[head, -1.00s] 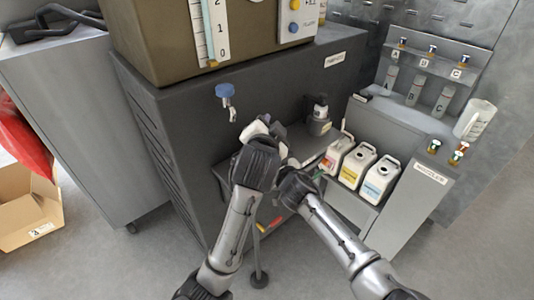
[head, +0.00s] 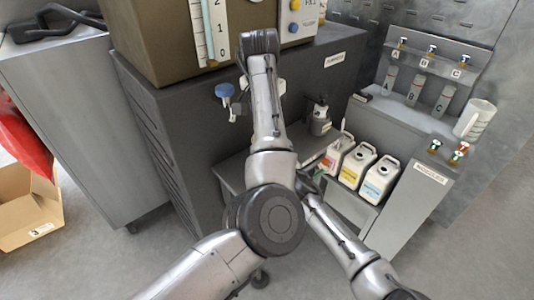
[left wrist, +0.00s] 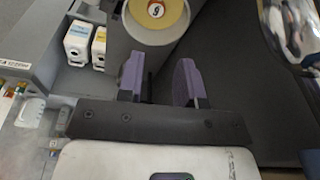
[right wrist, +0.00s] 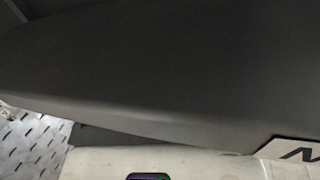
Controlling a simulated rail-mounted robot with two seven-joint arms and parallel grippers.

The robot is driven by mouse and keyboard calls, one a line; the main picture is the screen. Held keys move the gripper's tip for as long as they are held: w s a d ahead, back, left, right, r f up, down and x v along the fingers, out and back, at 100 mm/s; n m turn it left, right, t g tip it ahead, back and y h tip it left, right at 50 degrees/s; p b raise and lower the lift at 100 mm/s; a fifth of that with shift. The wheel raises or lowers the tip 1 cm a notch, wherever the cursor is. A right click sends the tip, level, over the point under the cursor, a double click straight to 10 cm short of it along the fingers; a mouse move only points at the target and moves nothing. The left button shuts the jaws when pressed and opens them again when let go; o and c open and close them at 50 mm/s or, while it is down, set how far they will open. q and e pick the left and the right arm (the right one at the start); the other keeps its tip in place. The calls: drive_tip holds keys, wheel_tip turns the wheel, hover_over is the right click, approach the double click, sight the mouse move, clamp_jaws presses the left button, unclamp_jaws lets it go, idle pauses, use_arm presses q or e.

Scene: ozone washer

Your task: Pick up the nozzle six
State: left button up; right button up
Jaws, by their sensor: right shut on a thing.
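In the left wrist view, a grey cylinder with a white rim and a yellow disc reading 6 (left wrist: 156,9) is just past my left fingertips. It may be nozzle six. My left gripper (left wrist: 162,75) is open, its purple-padded fingers apart and nothing between them. In the head view my left forearm mostly hides this gripper, in front of the dark machine. My right gripper (head: 308,184) is by the shelf below the machine, its fingers unclear. In the right wrist view a large dark grey thing (right wrist: 160,70) covers the finger area; I cannot identify it.
The dark machine (head: 175,130) carries a blue-topped tap (head: 225,91). White bottles (head: 357,165) stand in a tray at right, with a dark bottle (head: 320,118) behind. A white jug (head: 475,119) is far right. A grey cabinet (head: 85,130) and open box (head: 28,225) are left.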

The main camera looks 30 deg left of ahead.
use_arm(q)
drive_tip(key=shift+w+d+f, duration=0.1)
drive_tip(key=shift+w+f, duration=0.1)
drive_tip(key=shift+f, duration=2.85)
drive_tip(key=shift+w+d+f, duration=0.1)
drive_tip(key=shift+w+f, duration=0.05)
drive_tip(key=shift+f, duration=2.85)
drive_tip(key=shift+c, duration=0.3)
drive_tip(key=c, duration=0.4)
drive_tip(key=shift+c, duration=0.6)
drive_tip(key=shift+r, duration=0.15)
drive_tip(key=shift+r, duration=4.75)
drive_tip(key=shift+r, duration=0.15)
